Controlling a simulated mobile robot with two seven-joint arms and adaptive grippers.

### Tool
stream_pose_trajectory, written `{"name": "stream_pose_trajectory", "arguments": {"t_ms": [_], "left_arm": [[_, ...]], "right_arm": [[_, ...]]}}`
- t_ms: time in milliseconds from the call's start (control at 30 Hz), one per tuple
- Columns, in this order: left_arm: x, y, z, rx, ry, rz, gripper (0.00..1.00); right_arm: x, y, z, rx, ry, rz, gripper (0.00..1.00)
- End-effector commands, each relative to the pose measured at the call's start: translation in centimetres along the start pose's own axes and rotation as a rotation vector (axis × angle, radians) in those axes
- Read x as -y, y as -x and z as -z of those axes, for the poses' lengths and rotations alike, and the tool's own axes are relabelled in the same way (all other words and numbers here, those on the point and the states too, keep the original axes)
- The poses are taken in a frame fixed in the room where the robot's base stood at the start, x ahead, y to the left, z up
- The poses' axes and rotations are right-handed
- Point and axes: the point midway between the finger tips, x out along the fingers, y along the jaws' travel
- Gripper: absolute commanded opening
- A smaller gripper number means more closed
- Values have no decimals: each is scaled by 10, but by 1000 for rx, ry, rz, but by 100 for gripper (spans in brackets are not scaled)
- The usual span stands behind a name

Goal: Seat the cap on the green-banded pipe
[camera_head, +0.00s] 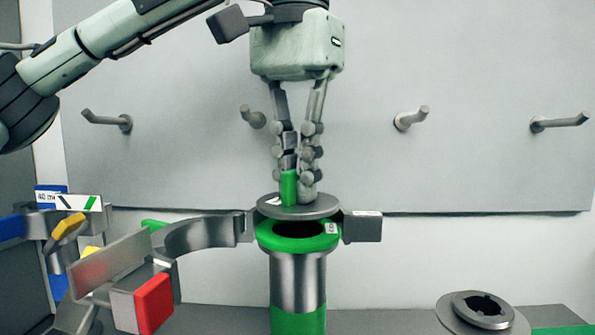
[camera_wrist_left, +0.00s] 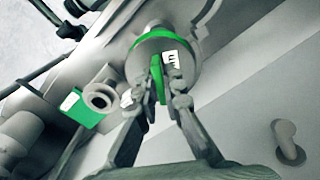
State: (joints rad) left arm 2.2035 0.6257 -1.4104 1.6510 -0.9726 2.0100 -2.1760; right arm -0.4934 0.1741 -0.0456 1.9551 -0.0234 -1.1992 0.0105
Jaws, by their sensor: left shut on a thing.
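The cap (camera_head: 297,208) is a flat grey disc with an upright green tab (camera_head: 289,188) on top. My left gripper (camera_head: 298,185) is above it, fingers pointing down, shut on the green tab. The green-banded pipe (camera_head: 297,280) stands upright below, with a green rim (camera_head: 297,243) and a lower green band. The cap hangs over the rim, apart from it, and the dark opening shows beneath its front edge. In the left wrist view the gripper (camera_wrist_left: 163,97) grips the tab (camera_wrist_left: 157,75), with the green rim behind. My right gripper is out of view.
A curved grey arm (camera_head: 200,235) and dark block (camera_head: 361,227) flank the pipe. Red (camera_head: 154,303), yellow and blue parts crowd the left. A grey collar (camera_head: 515,324) sits front right. Pegs (camera_head: 410,118) stick out of the back panel (camera_head: 470,60).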

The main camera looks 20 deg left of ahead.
Motion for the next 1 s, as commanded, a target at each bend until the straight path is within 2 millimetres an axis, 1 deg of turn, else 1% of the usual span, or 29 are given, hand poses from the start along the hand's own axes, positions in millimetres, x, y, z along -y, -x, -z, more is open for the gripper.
{"name": "stream_pose_trajectory", "arguments": {"t_ms": [967,1000], "left_arm": [[0,-24,0,0,0,0,0],[0,-22,0,-1,0,0,13]], "right_arm": [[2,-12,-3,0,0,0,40],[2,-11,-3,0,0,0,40]]}}
